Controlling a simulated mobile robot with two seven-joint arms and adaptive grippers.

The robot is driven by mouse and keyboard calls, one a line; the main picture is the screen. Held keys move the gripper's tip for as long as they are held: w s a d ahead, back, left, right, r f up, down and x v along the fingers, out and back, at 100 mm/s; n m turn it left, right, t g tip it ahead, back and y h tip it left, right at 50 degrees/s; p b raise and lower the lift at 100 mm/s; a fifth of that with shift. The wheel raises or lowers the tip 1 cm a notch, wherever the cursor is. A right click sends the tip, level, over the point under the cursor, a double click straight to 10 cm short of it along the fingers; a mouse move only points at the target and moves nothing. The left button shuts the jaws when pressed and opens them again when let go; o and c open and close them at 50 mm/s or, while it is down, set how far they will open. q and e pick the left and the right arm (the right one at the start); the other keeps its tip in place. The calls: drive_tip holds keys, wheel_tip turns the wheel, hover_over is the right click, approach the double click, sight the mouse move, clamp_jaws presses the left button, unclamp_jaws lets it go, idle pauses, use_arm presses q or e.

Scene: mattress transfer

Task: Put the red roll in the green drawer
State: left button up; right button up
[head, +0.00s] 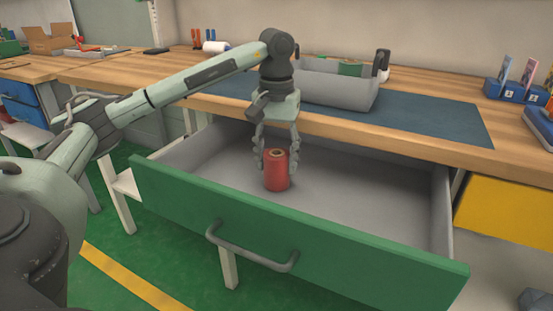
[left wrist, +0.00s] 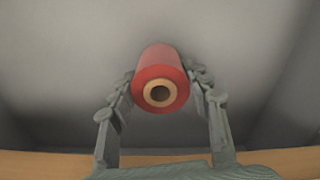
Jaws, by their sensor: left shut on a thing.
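The red roll (head: 277,172) stands upright between the fingers of my left gripper (head: 276,158), inside the open green drawer (head: 290,236). My left gripper comes from above and is shut on the roll. I cannot tell for sure whether the roll's bottom touches the drawer floor. In the left wrist view, the red roll (left wrist: 161,80) shows its tan core end between the two fingers (left wrist: 163,95), with the grey drawer floor (left wrist: 60,60) behind. My right gripper is not in view.
The wooden bench (head: 410,145) is above the drawer, with a blue mat (head: 440,118) and a grey bin (head: 335,88) on it. A yellow drawer front (head: 505,208) is at the right. The drawer floor around the roll looks empty.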

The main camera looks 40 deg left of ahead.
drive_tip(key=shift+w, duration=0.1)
use_arm(q)
drive_tip(key=shift+f, duration=0.15)
drive_tip(key=o, duration=1.4)
drive_tip(key=shift+c, duration=0.2)
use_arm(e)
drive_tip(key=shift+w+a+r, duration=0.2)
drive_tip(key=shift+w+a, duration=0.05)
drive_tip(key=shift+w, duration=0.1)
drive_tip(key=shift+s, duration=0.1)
use_arm(q)
drive_tip(key=shift+r, duration=0.4)
wheel_tip(320, 180, up, 6)
drive_tip(key=shift+f+p, duration=0.15)
drive_tip(key=shift+p, duration=0.35)
wheel_tip(320, 180, up, 4)
drive_tip(key=shift+f+p, duration=0.1)
drive_tip(key=shift+p, duration=0.9)
drive_tip(key=shift+r+p, duration=0.35)
drive_tip(key=shift+r, duration=0.65)
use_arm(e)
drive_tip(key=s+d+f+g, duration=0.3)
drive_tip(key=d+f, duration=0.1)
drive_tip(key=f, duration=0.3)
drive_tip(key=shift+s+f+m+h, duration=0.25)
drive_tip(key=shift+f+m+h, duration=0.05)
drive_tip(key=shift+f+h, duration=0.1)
